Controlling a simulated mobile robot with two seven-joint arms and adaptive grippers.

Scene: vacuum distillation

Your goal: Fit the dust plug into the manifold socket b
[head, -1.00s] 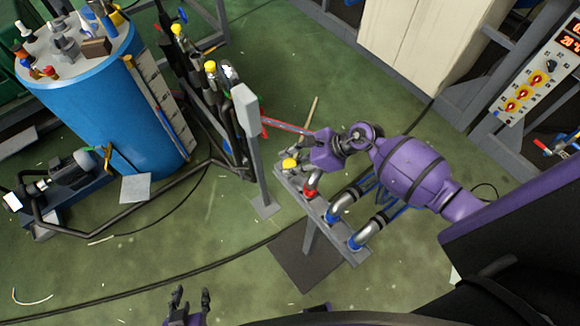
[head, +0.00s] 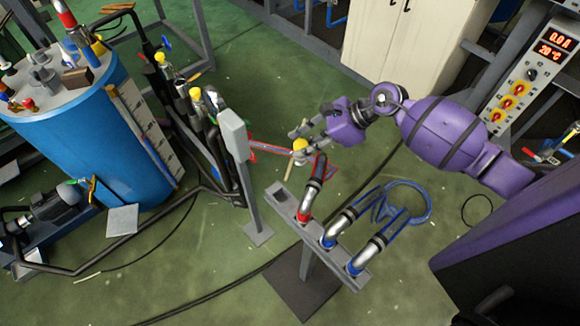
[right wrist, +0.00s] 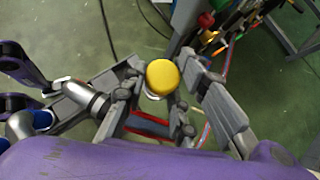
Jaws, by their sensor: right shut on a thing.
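The dust plug (head: 300,146) looks like a yellow round cap. My right gripper (head: 303,135) is shut on it and holds it beyond the far end of the manifold (head: 340,263), apart from it. In the right wrist view the yellow cap (right wrist: 162,76) sits between the fingers (right wrist: 160,85), its round top facing the camera. The manifold is a grey bar on a post. Its far end has a dark, bare opening (head: 277,193); the other places carry one red-collared and two blue-collared pipes. I see no letters marking socket b. My left gripper is out of view.
A grey post with a box (head: 233,135) stands just left of the manifold. A blue drum (head: 95,140) and a rack of yellow-capped valves (head: 195,95) are further left. Blue hose loops (head: 408,200) hang at the manifold's right.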

